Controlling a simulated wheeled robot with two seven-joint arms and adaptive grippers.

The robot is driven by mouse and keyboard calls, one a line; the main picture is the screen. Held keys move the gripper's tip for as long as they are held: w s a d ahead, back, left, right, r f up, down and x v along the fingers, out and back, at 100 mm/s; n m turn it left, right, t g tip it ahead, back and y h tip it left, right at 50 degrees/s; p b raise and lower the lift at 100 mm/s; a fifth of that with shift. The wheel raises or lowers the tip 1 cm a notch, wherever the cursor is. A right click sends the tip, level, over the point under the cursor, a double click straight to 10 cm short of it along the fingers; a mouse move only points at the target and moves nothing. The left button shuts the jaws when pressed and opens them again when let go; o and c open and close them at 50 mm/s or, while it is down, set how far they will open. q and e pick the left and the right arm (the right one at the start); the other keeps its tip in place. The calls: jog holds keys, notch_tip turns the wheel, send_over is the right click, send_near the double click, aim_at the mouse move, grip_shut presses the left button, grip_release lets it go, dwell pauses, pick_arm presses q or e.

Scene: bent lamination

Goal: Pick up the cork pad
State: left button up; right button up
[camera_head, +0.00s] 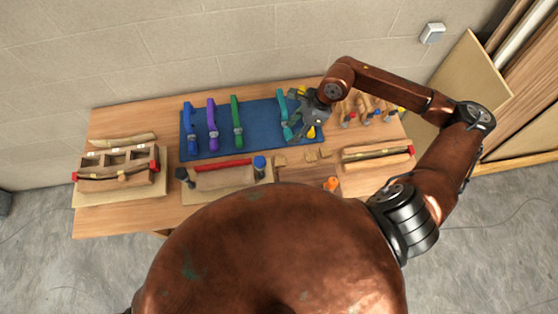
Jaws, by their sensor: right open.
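Small tan pieces that look like cork pads lie in front of the blue mat: one (281,160) at the left, one (311,156) beside it, and one (325,153) to the right. They are too small to tell cork from wood for sure. My right gripper (294,123) is open above the right end of the blue mat (262,115), behind the tan pieces and apart from them. It overlaps a teal clamp (283,105) in the view; whether it touches the clamp cannot be told. My left gripper is not in view.
Blue (191,127), purple (212,125) and green (237,122) clamps lie on the mat. A form with a red bar (222,164) stands at the front. A wooden tray (118,164) is at left, another form (377,153) at right. Several small tools lie at the back right.

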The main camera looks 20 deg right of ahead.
notch_tip(320, 180, down, 4)
jog(key=r+b, duration=0.1)
jog(key=b, duration=1.4)
send_near(281, 160)
jog(key=shift+x, duration=1.1)
jog(key=x, duration=0.5)
jog(key=shift+a+f, duration=0.2)
jog(key=shift+f, duration=0.15)
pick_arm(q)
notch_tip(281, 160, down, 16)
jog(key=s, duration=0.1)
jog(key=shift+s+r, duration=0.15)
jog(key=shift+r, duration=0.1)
pick_arm(e)
jog(key=c, duration=0.5)
